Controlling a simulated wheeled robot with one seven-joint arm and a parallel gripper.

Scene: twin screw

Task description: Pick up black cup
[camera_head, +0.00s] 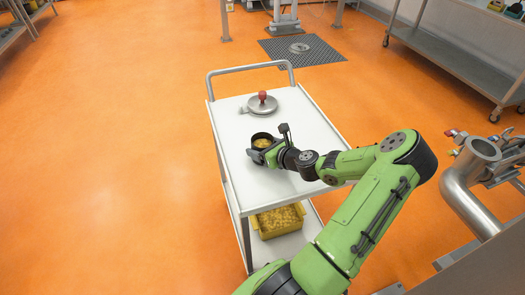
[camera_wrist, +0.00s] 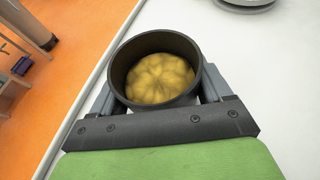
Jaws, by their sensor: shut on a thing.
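The black cup (camera_wrist: 119,70) holds a lumpy yellow-brown mass and fills the middle of the wrist view. It also shows in the head view (camera_head: 253,136), at the middle of the white cart top. My gripper (camera_wrist: 155,97) is shut on the cup, with one grey finger along each side of it. In the head view my gripper (camera_head: 262,151) reaches the cup from the right. I cannot tell whether the cup's bottom touches the cart top.
A round metal lid (camera_head: 263,104) with a red knob lies behind the cup on the cart top (camera_head: 235,170). A yellow bin (camera_head: 278,222) stands on the cart's lower shelf. A metal pipe (camera_head: 464,185) stands at the right. The orange floor at left is clear.

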